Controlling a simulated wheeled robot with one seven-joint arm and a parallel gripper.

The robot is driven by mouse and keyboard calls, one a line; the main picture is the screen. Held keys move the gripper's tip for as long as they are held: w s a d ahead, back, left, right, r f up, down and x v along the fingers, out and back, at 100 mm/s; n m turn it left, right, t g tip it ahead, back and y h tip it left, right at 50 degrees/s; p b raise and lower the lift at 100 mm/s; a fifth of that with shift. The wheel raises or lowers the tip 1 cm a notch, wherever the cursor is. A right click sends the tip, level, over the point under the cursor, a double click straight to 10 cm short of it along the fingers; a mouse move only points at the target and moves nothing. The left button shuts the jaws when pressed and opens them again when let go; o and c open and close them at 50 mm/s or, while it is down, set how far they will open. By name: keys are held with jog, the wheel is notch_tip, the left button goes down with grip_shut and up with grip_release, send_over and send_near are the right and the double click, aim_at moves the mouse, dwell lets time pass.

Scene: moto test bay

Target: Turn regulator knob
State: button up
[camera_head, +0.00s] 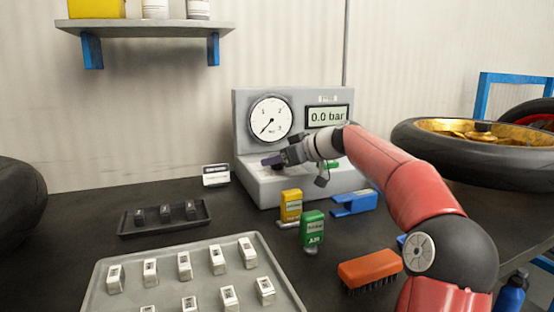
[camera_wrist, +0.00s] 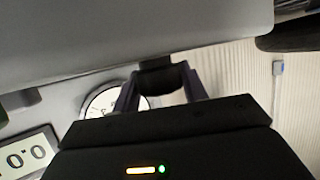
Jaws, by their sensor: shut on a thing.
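The grey test unit (camera_head: 262,188) stands on the bench against the wall, with a round dial gauge (camera_head: 270,117) and a display (camera_head: 327,116) reading 0.0 bar. The gauge needle points to the lower left. My gripper (camera_head: 273,161) is at the unit's front, below the gauge. In the wrist view, my gripper (camera_wrist: 160,72) has its fingers on both sides of a dark round knob (camera_wrist: 160,82), shut on it. In the head view the knob is mostly hidden by the gripper. The display also shows in the wrist view (camera_wrist: 25,155).
An orange brush (camera_head: 370,269), a dark tray (camera_head: 165,228) and a grey tray (camera_head: 100,280) of small white blocks are nearer. A gold-rimmed wheel (camera_head: 405,137) lies right.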

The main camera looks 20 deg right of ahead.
jog(key=shift+a+f+m+t+h+b, duration=0.1)
jog(key=shift+f+m+t+h+b, duration=0.3)
jog(key=shift+b, duration=0.8)
jog(key=shift+m+h+b, duration=0.5)
jog(key=shift+b, duration=0.1)
jog(key=shift+r+m+t+h+b, duration=0.25)
jog(key=shift+m+t+h+b, duration=0.25)
jog(key=shift+m+h+b, duration=0.1)
jog(key=shift+r, duration=0.1)
jog(key=o, duration=1)
